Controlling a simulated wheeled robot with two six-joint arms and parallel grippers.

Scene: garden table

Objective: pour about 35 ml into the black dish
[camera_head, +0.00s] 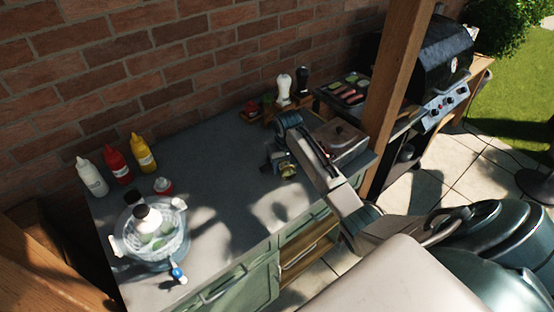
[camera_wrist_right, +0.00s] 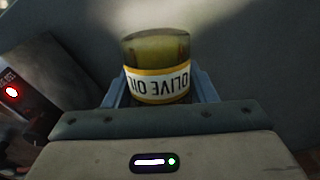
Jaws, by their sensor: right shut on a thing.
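My right gripper (camera_head: 278,162) reaches in over the worktop from the right. It is shut on the olive oil bottle (camera_wrist_right: 155,84), which has a yellow-green body and a white and yellow "OLIVE OIL" label. The label reads upside down in the right wrist view. In the head view the bottle (camera_head: 288,171) is small and partly covered by the gripper, and its exact tilt is hard to tell. I cannot make out the black dish in either view; my arm covers part of the worktop. My left gripper is not in view.
White, red and yellow squeeze bottles (camera_head: 117,164) stand at the back left. White and dark mills (camera_head: 284,86) stand behind my gripper. A wooden post (camera_head: 398,75) rises at the right. The worktop's middle (camera_head: 220,185) is clear.

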